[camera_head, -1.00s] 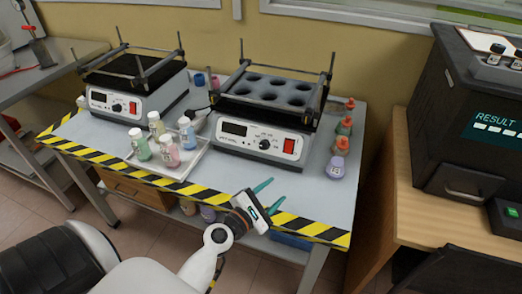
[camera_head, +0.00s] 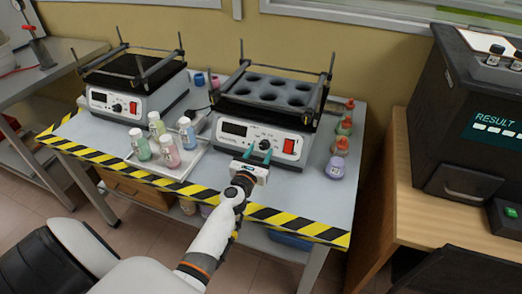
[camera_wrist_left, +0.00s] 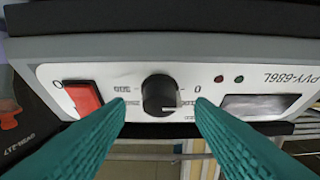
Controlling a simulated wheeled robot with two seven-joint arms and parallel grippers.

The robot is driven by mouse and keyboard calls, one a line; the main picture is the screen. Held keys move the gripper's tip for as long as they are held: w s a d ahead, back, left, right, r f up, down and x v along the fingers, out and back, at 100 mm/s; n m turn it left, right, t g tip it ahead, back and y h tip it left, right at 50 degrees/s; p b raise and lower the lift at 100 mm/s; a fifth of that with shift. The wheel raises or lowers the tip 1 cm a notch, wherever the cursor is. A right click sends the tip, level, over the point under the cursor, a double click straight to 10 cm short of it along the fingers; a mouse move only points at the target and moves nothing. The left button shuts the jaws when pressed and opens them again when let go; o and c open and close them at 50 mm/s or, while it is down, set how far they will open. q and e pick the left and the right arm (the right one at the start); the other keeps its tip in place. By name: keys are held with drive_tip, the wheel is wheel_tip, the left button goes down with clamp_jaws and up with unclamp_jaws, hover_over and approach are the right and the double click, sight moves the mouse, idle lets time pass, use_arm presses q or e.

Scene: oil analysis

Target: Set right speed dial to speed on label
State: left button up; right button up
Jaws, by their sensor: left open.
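The right shaker (camera_head: 262,135) stands on the table with a white front panel, a dark display (camera_head: 234,129) and a red switch (camera_head: 289,146). Its black speed dial (camera_head: 264,145) is partly behind my left gripper (camera_head: 258,153) in the head view. In the left wrist view, the panel appears upside down and the dial (camera_wrist_left: 158,95) is centred between the two teal fingers (camera_wrist_left: 159,108). The fingers are open, one on each side of the dial, with gaps to it. The dial has a pale pointer mark. The display (camera_wrist_left: 258,107) looks dark. My right gripper is out of view.
A similar left shaker (camera_head: 135,90) stands at the left. A white tray (camera_head: 183,175) with several bottles lies left of my gripper. A dark machine with a RESULT screen (camera_head: 495,124) is at the far right.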

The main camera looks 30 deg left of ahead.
use_arm(q)
drive_tip(key=shift+x, duration=0.8)
drive_tip(key=shift+c, duration=0.6)
drive_tip(key=c, duration=0.8)
drive_tip(key=shift+c, duration=0.2)
